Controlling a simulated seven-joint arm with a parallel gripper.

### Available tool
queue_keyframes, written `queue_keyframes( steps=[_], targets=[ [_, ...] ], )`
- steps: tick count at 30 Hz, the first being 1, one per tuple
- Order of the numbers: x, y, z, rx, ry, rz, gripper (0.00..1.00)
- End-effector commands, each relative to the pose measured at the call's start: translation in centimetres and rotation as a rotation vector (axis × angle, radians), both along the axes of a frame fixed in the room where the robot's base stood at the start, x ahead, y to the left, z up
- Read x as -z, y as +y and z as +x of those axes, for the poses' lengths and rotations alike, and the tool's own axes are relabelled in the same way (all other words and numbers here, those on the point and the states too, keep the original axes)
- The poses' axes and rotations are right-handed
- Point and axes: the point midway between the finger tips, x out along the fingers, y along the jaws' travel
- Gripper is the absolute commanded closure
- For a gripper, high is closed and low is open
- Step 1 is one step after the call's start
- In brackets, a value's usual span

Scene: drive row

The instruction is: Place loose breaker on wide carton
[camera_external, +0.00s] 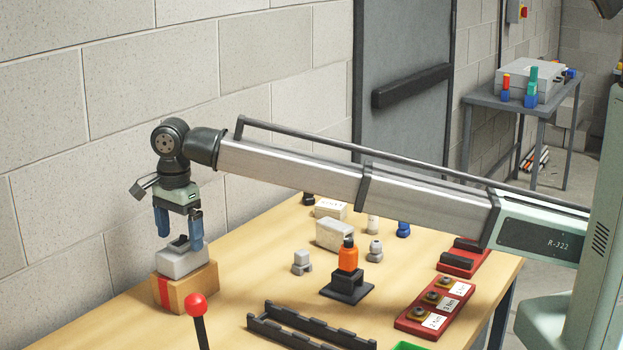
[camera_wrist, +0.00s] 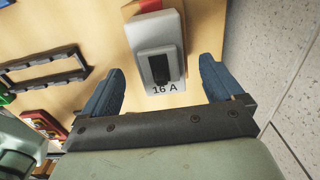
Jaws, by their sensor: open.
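The loose breaker (camera_external: 181,264), a light grey block with a dark switch on top, sits on the wide carton (camera_external: 199,291), a brown box with a red stripe. In the wrist view the breaker (camera_wrist: 143,38) shows its black toggle and a "16 A" label, and a small part of the carton (camera_wrist: 129,11) shows behind it. My gripper (camera_external: 179,240) is open, its blue fingers pointing down just above the breaker. In the wrist view my gripper (camera_wrist: 160,78) has one finger on each side of the breaker, apart from it.
A red-knobbed lever (camera_external: 196,304) stands in front of the carton. An orange-and-black piece (camera_external: 347,258) on a dark base, a dark slotted rail (camera_external: 305,327) and a red tray (camera_external: 412,319) lie to the right. The block wall is close behind the carton.

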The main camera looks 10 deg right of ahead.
Motion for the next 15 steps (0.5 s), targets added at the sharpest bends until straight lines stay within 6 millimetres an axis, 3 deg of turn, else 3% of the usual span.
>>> queue_keyframes(
  steps=[6, 15],
  targets=[
    [-4.2, 0.1, 0.0, 0.000, 0.000, 0.000, 0.06],
    [-7.1, 0.0, 0.0, 0.000, 0.001, -0.001, 0.06]
  ],
)
